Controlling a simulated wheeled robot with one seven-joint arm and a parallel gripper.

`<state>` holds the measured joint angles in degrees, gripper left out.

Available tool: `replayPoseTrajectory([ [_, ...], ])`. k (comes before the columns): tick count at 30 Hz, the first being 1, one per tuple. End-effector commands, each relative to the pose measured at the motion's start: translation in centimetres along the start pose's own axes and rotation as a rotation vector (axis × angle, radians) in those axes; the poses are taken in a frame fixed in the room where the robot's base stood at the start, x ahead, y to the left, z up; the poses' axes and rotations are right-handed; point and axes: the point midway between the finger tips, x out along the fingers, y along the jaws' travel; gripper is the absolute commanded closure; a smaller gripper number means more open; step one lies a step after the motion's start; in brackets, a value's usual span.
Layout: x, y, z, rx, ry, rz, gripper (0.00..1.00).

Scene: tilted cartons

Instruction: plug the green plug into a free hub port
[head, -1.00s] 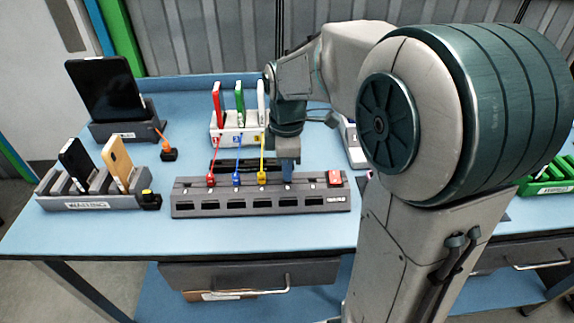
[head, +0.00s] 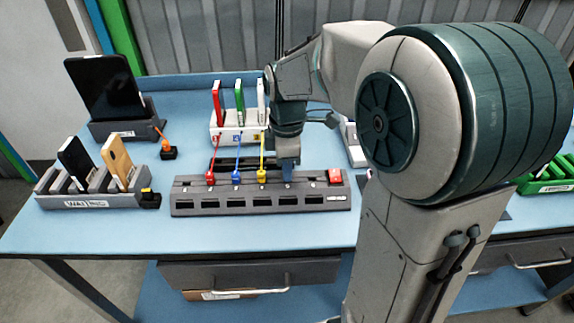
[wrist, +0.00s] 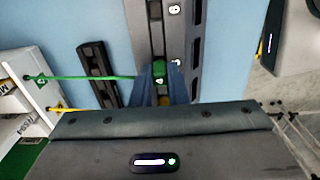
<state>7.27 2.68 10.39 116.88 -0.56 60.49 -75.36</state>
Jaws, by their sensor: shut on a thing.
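The green plug (wrist: 159,71) shows in the wrist view between my gripper's blue fingertips, at the grey hub's row of ports. A green cable (wrist: 90,78) runs from it to the left. My gripper (wrist: 160,85) is shut on the plug. In the head view my gripper (head: 287,172) points down over the hub (head: 260,205), right of the yellow plug (head: 261,175). Red (head: 210,176) and blue (head: 236,174) plugs sit in the hub further left. The fingers hide the plug in the head view, and I cannot tell how deep it sits.
A white stand (head: 228,128) with upright red, green and white devices is behind the hub. A red switch (head: 335,176) is at the hub's right end. A grey rack with phones (head: 90,203) is on the left. Blue table is clear in front of the hub.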

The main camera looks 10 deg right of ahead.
Motion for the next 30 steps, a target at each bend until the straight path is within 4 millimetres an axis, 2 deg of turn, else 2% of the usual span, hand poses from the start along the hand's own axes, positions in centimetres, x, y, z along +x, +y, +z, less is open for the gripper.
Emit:
replayPoseTrajectory([
  [27,0.81,-0.02,0.01,0.000,0.000,-0.001,1.00],
  [28,0.81,-0.02,0.01,0.000,0.000,-0.001,0.84],
  [30,0.80,-0.02,0.01,0.000,0.000,-0.001,0.64],
])
